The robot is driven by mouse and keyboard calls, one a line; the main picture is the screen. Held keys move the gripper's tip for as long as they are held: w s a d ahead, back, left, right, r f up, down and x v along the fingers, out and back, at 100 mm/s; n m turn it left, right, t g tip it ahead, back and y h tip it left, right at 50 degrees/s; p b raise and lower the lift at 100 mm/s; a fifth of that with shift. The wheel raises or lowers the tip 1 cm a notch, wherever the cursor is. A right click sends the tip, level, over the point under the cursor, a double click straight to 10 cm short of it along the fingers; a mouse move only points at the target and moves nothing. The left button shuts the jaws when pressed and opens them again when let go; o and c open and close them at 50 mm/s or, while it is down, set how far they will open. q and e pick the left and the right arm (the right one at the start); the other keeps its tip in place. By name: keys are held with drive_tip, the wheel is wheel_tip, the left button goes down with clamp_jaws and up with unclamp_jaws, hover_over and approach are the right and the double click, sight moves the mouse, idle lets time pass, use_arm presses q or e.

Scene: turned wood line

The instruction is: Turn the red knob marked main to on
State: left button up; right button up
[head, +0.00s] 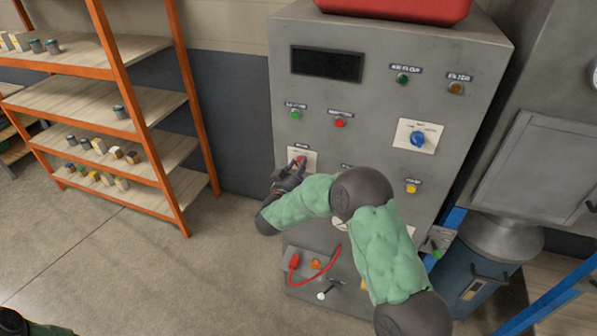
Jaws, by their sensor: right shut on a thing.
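The red knob (302,160) sits on a pale plate on the left side of the grey control cabinet (385,110), under a small label too small to read. My right gripper (297,168) is at this plate and shut on the red knob, covering much of it. The knob's exact angle is hard to tell. My right arm crosses the lower front of the cabinet and hides part of the panel. My left gripper is not in view; only a dark piece of my left arm shows at the bottom left corner.
A blue knob (417,139), a green button (296,115), a red button (340,123) and a yellow button (411,188) are on the panel. A red cable (330,262) hangs at the cabinet's foot. An orange-framed shelf (117,70) stands left, with open floor before it. A blue drum (480,285) stands right.

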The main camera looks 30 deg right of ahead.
drive_tip(key=shift+d+r+m+b, duration=0.1)
drive_tip(key=shift+r+m+b, duration=0.05)
drive_tip(key=shift+m+b, duration=1.75)
drive_tip(key=shift+r+m+b, duration=0.15)
drive_tip(key=shift+m+b, duration=1.35)
drive_tip(key=shift+m, duration=0.7)
drive_tip(key=shift+r, duration=0.1)
drive_tip(key=o, duration=1.1)
drive_tip(key=shift+o, duration=0.2)
drive_tip(key=shift+s+f, duration=0.1)
drive_tip(key=shift+f, duration=0.15)
drive_tip(key=v, duration=1.2)
